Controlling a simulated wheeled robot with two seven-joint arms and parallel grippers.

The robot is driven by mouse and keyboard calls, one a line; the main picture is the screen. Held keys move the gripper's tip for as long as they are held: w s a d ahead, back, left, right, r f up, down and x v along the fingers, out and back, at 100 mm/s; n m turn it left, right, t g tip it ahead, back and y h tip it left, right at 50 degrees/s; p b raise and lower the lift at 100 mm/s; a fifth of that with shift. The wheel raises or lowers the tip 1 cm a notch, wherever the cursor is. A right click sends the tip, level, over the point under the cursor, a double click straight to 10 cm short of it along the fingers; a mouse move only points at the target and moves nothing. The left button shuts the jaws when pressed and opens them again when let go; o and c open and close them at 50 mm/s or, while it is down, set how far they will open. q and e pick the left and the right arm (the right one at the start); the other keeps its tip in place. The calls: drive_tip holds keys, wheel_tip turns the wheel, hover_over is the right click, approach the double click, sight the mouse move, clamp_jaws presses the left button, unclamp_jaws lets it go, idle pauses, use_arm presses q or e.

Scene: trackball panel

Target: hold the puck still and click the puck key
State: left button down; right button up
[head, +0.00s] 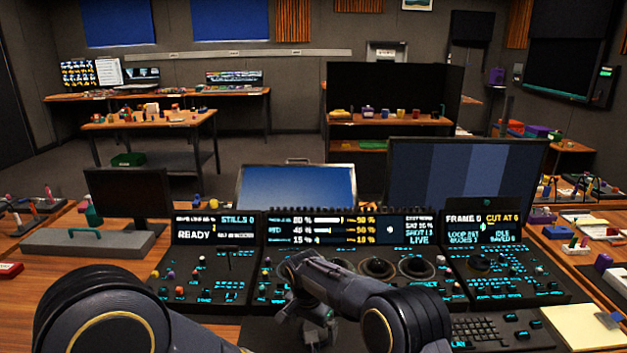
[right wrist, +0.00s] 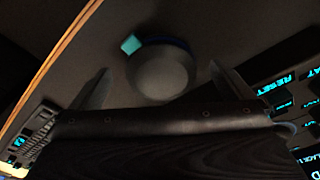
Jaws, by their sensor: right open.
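The puck (right wrist: 163,76) is a dark grey round knob with a bluish rim, in the upper middle of the right wrist view. A small cyan key, which looks like the puck key (right wrist: 131,44), sits at its upper left edge. My right gripper (right wrist: 158,70) is open, with one finger on each side of the puck and a visible gap to each. In the head view my right gripper (head: 318,330) points down at the front of the console, and the puck cannot be made out there. My left arm shows at the lower left, but its gripper is out of view.
The console (head: 225,265) with lit keys, knobs and dark trackballs (head: 378,267) spreads beyond my right gripper. A keyboard (head: 485,330) and a yellow notepad (head: 583,327) lie to the right. Monitors (head: 465,172) stand behind. Lit RESET keys (right wrist: 285,85) are close to the right finger.

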wheel_tip(320, 180, up, 10)
drive_tip(key=s, duration=0.1)
drive_tip(key=shift+a+r, duration=0.2)
drive_tip(key=shift+a, duration=0.15)
drive_tip(key=shift+s, duration=0.1)
drive_tip(key=shift+s+a+r+p, duration=0.1)
drive_tip(key=shift+s+r+p, duration=0.05)
drive_tip(key=shift+r+p, duration=1.35)
drive_tip(key=shift+s+a+r+p, duration=0.1)
drive_tip(key=shift+s+r+p, duration=0.05)
drive_tip(key=shift+r+p, duration=1.25)
wheel_tip(320, 180, up, 4)
drive_tip(key=p, duration=0.4)
